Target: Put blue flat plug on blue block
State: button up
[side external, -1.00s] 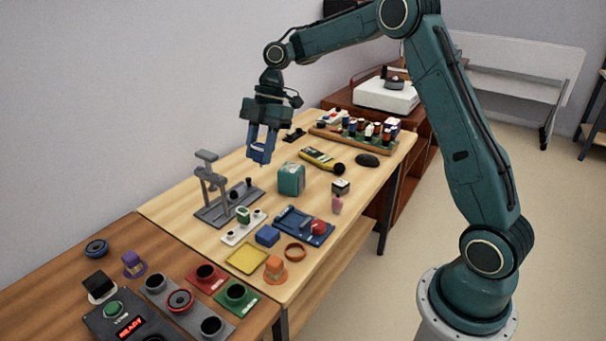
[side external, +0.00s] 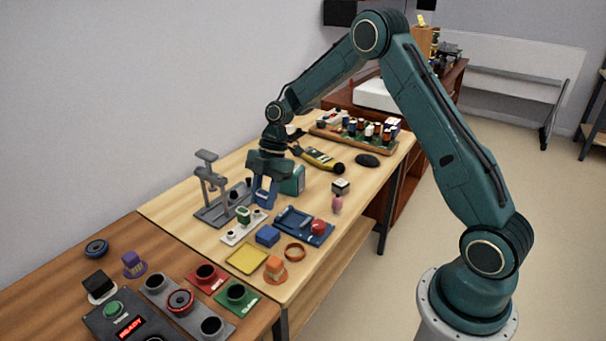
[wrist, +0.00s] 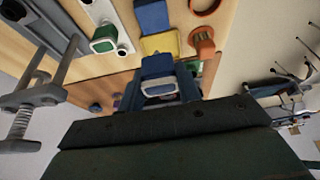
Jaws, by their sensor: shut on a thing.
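The blue block (side external: 267,236) sits on the light wood table, between the white strip and the blue tray. It also shows at the top of the wrist view (wrist: 152,17). My gripper (side external: 264,202) is above the table, a little behind and above the block. In the wrist view, my gripper (wrist: 160,90) is shut on the blue flat plug (wrist: 157,68), which is held clear of the block. In the side view I cannot tell the plug apart from my blue fingers.
A grey press stand (side external: 212,195) stands close left of my gripper. A white strip with a green piece (side external: 241,228), a blue tray with a red ball (side external: 303,224) and a yellow mat (side external: 246,258) surround the block.

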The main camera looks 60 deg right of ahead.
jog(key=shift+f, duration=3.5)
jog(key=shift+f, duration=0.2)
jog(key=o, duration=1)
jog(key=shift+r, duration=0.15)
jog(key=v, duration=1.2)
jog(key=shift+r, duration=0.1)
